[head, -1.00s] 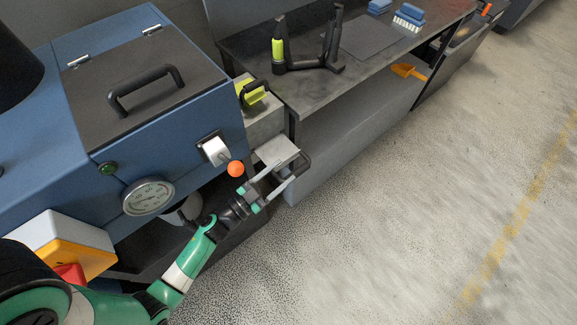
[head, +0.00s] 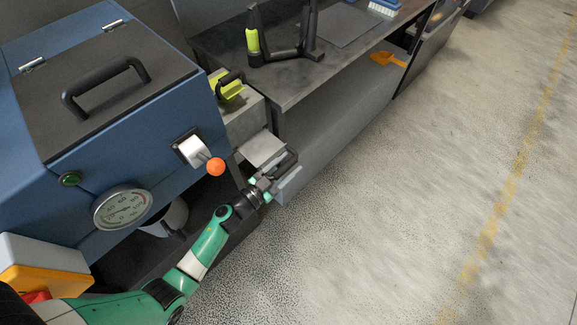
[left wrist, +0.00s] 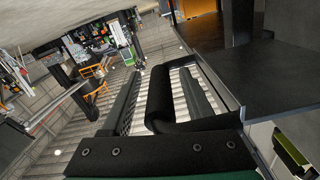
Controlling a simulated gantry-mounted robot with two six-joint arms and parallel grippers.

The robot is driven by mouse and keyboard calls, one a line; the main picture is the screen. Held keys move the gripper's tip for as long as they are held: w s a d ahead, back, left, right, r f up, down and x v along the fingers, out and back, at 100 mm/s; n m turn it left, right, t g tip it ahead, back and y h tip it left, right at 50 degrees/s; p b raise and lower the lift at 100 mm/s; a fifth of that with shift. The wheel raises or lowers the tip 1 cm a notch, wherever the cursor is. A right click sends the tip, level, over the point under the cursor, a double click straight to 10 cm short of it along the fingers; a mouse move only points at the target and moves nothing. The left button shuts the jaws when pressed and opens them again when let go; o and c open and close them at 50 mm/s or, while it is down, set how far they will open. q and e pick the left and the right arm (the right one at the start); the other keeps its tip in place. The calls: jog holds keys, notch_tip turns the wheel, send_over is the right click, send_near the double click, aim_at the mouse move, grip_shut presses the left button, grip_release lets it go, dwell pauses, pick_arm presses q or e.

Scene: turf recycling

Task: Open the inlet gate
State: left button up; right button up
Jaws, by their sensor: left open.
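A flat grey plate (head: 263,150) with a black handle (head: 286,163) sticks out low from the machine's right side, below a grey box; I take it to be the inlet gate. My left gripper (head: 279,178) is at this handle. In the left wrist view the black handle (left wrist: 166,95) lies between the two spread fingers of my left gripper (left wrist: 160,98). The fingers are open; whether either one touches the handle I cannot tell. My right gripper is not in view.
A lever with an orange knob (head: 216,167) sits close above my left wrist. A gauge (head: 122,207) and green button (head: 70,180) are on the blue machine (head: 60,215). A dark bench (head: 290,75) stands behind. The floor (head: 400,210) to the right is clear.

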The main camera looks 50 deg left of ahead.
pick_arm(q)
jog(key=shift+w, duration=0.25)
grip_shut()
dwell(1.3)
